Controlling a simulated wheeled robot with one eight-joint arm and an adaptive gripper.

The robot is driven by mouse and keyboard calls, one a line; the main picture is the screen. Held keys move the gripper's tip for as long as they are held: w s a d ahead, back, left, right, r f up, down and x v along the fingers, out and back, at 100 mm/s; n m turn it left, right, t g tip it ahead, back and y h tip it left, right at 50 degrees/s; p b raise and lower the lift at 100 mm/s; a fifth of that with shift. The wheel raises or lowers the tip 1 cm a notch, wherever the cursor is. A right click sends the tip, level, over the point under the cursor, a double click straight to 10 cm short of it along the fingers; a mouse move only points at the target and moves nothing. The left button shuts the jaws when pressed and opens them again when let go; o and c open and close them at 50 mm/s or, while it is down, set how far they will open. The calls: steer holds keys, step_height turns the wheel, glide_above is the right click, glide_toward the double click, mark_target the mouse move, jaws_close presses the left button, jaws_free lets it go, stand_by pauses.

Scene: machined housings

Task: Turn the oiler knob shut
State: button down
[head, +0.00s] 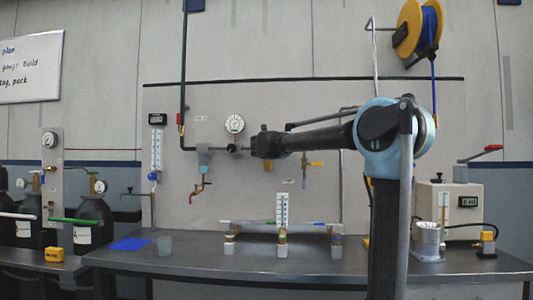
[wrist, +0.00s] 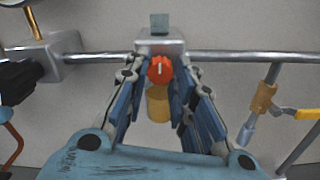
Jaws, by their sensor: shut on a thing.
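The oiler knob (wrist: 160,69) is a small red dial with a white, roughly upright mark in the wrist view. It sits at the front of a grey block on the pipe, with the oiler's amber bowl (wrist: 158,104) below it. My gripper (wrist: 160,76) has its fingers on both sides of the knob and is shut on it.
A round gauge (head: 235,124) sits above the pipe, left of my gripper. A yellow-handled valve (head: 306,163) hangs at right. Below, the metal bench (head: 200,265) carries a rack of fittings (head: 262,228).

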steer(key=shift+d+r, duration=0.1)
steer(key=c, duration=1.3)
jaws_free()
steer(key=shift+c, duration=0.2)
steer(key=shift+s, duration=0.15)
steer(key=s, duration=1.1)
steer(key=shift+s+a, duration=0.2)
steer(key=shift+s, duration=0.05)
